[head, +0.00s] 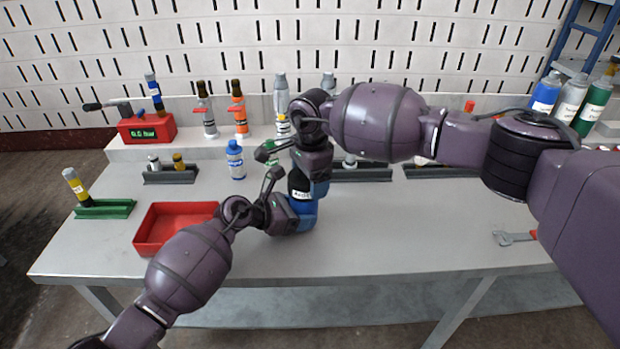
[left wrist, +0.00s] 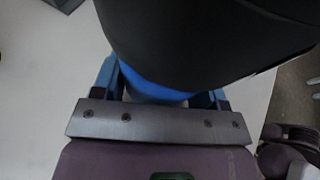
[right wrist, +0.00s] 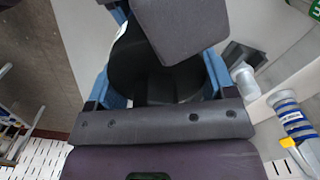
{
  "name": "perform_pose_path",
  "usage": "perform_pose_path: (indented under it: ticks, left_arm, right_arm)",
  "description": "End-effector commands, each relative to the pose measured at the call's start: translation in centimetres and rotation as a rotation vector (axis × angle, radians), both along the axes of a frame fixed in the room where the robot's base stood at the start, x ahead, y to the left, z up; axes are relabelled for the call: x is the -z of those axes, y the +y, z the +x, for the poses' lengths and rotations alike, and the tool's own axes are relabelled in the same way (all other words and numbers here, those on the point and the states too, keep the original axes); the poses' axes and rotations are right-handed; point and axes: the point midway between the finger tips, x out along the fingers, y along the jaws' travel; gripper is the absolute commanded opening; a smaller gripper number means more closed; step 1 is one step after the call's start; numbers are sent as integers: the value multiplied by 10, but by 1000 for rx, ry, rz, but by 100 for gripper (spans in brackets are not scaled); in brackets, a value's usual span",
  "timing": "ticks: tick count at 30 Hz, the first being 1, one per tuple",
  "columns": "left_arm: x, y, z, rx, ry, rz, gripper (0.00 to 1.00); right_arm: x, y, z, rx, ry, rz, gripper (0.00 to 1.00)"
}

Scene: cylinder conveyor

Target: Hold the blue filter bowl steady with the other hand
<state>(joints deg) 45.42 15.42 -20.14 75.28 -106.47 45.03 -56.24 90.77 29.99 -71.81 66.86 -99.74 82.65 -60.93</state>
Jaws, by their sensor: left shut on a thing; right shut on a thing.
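The filter stands upright near the middle of the bench in the head view, with a black top part (head: 298,188) bearing a white label and a blue filter bowl (head: 303,208) below. My left gripper (head: 304,216) is shut on the blue bowl from the left and front. In the left wrist view the blue bowl (left wrist: 160,90) shows between the blue fingers, under a large dark shape. My right gripper (head: 312,188) is shut on the black top part, above my left gripper. In the right wrist view a black round part (right wrist: 155,78) sits between the fingers. The grippers hide much of the filter.
A red tray (head: 150,236) lies left of the filter. A blue bottle (head: 235,160) stands behind the tray. The front right of the bench is mostly clear.

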Motion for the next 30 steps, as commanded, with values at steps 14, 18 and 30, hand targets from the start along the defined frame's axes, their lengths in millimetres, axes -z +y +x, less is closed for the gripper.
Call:
perform_pose_path:
  ticks: [14,18,30]
  left_arm:
    - [-2,0,1,-1,-1,-2,38]
    - [-2,0,1,-1,-1,-2,38]
    - [-2,0,1,-1,-1,-2,38]
  right_arm:
    - [-2,7,3,-451,-16,12,44]
    - [-2,7,3,-499,-18,14,44]
    - [-2,6,4,-497,-19,11,98]
